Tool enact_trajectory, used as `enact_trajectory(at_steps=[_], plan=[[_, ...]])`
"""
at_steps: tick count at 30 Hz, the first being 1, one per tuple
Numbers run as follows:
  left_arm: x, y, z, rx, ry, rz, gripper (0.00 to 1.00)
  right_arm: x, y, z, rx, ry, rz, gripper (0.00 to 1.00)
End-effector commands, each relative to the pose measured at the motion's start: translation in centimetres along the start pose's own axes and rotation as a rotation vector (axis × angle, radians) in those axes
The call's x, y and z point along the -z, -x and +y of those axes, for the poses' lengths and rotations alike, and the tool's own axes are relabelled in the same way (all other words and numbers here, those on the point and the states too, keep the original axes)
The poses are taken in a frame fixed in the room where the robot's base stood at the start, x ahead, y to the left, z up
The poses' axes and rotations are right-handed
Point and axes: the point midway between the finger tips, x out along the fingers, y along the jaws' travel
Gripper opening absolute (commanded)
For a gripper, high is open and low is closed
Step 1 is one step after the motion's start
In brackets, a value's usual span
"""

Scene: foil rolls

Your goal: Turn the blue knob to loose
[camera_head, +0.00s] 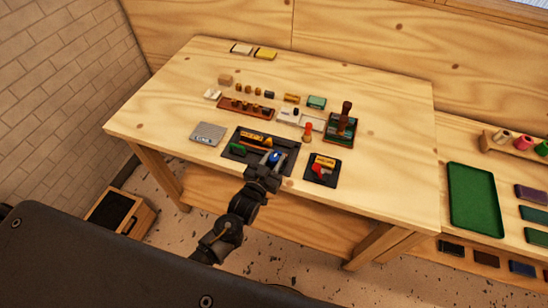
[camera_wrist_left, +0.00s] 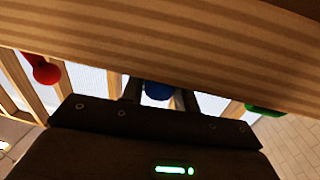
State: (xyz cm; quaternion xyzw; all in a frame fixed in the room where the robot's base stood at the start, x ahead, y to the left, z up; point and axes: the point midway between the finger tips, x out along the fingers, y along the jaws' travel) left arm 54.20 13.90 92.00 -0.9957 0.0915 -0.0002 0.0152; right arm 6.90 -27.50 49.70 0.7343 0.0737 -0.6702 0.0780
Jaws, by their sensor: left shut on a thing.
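The blue knob (camera_head: 275,156) sits at the right front of a dark device (camera_head: 259,146) near the table's front edge. My left gripper (camera_head: 271,161) reaches up to it from the front and is shut on it. In the left wrist view the blue knob (camera_wrist_left: 158,90) shows between the dark fingers (camera_wrist_left: 157,98), partly covered by a wooden band. Any loose marking and the knob's pointer are too small or hidden to read. My right gripper is not in view.
A green handle (camera_head: 236,148) lies left of the knob. A black unit with a red knob (camera_head: 320,171) stands to the right. A grey plate (camera_head: 208,133) lies at the left. Wooden pegs (camera_head: 245,105) and stamps fill the table behind. The table's left side (camera_head: 150,115) is clear.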

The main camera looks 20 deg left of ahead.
Motion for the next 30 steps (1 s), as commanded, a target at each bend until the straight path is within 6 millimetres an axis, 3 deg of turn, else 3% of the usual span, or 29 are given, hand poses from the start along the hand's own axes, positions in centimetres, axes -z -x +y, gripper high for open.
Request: enact_trajectory(at_steps=[13, 30], plan=[[-0.1, -0.02, 0.02, 0.248, 0.001, -0.008, 0.08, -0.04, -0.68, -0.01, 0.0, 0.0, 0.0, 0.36], [0.05, -0.05, -0.05, 0.293, -0.002, -0.006, 0.08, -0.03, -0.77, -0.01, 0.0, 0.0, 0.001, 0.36]])
